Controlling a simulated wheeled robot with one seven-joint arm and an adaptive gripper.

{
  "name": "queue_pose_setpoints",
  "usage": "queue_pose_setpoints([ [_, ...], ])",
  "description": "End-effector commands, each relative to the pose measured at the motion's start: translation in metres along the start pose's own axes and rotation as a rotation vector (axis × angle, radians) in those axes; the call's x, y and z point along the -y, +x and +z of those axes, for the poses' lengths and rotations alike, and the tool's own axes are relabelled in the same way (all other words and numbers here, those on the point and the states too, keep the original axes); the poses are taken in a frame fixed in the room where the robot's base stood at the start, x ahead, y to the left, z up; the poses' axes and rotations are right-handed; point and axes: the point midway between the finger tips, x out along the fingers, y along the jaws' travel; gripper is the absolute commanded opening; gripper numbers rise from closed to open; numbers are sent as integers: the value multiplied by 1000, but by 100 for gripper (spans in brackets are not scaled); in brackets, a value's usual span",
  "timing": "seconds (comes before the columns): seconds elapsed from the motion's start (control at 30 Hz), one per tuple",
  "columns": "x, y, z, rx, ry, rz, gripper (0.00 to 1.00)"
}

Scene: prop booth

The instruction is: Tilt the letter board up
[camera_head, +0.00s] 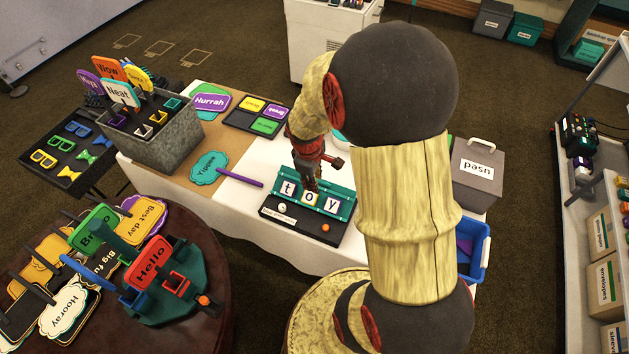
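The letter board (340,207) stands on the white-clothed table, teal with a black base. White tiles spelling "toy" sit along it, with the "o" tile (307,200) in the middle. The base carries a small label, a white round knob (282,208) and an orange button (326,228). The board's face looks tilted back; its exact angle is hard to tell. My gripper (311,184) is dark red and grey and reaches down at the board's upper edge, just behind the "o" tile. Its fingertips are small and partly hidden, so I cannot tell whether they touch the board or are open.
My arm covers the table's right part. A purple-handled teal sign (209,168) lies left of the board. A black tray (256,113) of coloured cards lies behind. A grey bin (160,140) of signs stands at left, a blue crate (472,262) at right.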

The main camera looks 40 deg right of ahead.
Motion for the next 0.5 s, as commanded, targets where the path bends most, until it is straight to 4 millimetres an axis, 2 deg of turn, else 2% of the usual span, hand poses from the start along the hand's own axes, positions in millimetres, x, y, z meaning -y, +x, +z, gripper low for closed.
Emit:
queue_pose_setpoints([
  [0.03,-3,-13,-2,-6,0,7,27],
  [0.2,-4,-50,-4,-10,-1,11,27],
  [0.4,-4,-80,-4,-11,-1,11,27],
  [0.5,-4,-88,-4,-12,-1,11,27],
])
